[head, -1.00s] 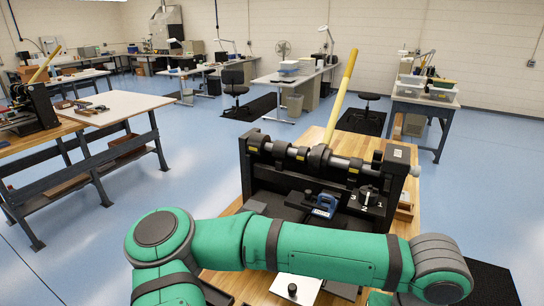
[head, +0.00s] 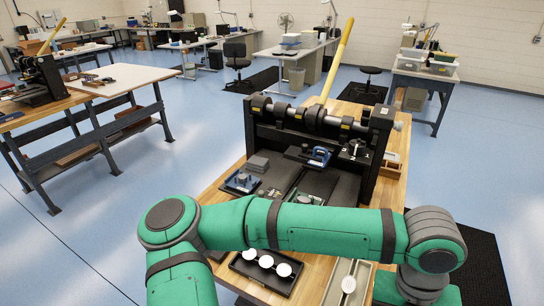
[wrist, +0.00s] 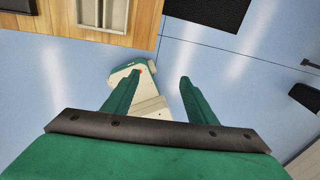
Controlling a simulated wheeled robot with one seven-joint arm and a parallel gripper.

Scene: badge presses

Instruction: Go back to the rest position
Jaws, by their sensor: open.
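My gripper (wrist: 155,90) shows in the wrist view with its two green fingers spread apart. It is open, with nothing between the fingertips. It points down over the blue floor, just off the edge of the wooden bench (wrist: 142,20). Below the fingers a green and white part, probably of my own base, shows. In the head view my green arm stretches across the lower middle, and my gripper is hidden below the frame or behind the arm.
A black badge press (head: 320,130) with a yellow lever stands on the bench. In front of it are a black tray (head: 245,268) with white discs and a grey tray (head: 335,285) with one disc. A dark mat (head: 480,260) lies on the floor right of the bench. Open floor (head: 180,190) lies left.

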